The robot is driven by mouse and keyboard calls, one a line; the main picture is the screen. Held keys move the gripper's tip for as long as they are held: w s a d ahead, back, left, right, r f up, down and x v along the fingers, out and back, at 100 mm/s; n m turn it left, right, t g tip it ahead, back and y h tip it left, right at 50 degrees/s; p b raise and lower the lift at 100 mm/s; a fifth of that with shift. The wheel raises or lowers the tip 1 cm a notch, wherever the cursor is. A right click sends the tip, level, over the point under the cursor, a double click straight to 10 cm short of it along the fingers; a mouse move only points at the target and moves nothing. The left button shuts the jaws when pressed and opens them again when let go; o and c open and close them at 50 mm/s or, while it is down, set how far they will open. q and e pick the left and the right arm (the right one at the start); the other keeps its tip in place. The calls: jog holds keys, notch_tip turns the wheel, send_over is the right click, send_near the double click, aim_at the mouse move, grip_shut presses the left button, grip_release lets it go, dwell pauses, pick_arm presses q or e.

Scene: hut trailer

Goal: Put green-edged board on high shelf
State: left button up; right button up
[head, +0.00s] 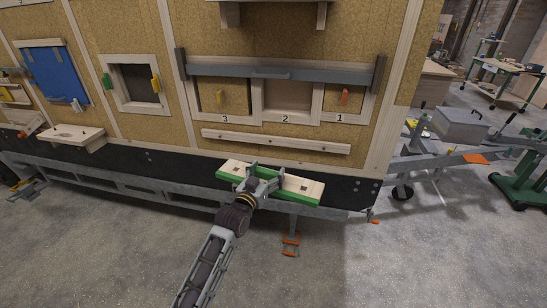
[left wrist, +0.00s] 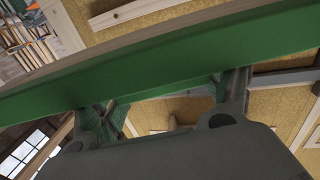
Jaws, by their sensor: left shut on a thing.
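The green-edged board (head: 300,186) is a pale wooden plank with a green edge. In the head view it is held in front of the dark lower band of the hut wall, slightly tilted down to the right. My left gripper (head: 260,178) is shut on it near its middle. In the left wrist view the board's green edge (left wrist: 170,72) crosses the whole frame, between the fingers (left wrist: 165,110). A shelf (head: 270,2) with two wooden brackets is cut off at the top of the head view; its upper surface is hidden. My right gripper is not in view.
A wooden rail (head: 275,141) runs along the wall just above the board. Higher is a grey bar (head: 280,73) over windows numbered 3, 2 and 1. A small fold-out ledge (head: 72,135) juts out at left. The concrete floor (head: 400,260) at lower right is clear.

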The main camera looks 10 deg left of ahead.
pick_arm(q)
jog(key=s+a+f+n+y, duration=0.1)
jog(key=s+a+f+y, duration=0.1)
jog(key=s+a+f, duration=0.2)
jog(key=s+a+f+n+y, duration=0.1)
jog(key=s+a+f, duration=0.3)
jog(key=s+f, duration=0.6)
jog(key=shift+s+f+n+t+y, duration=0.35)
jog(key=shift+s+y, duration=0.35)
jog(key=shift+s, duration=0.65)
jog(key=shift+w+d, duration=0.1)
jog(key=shift+d, duration=0.05)
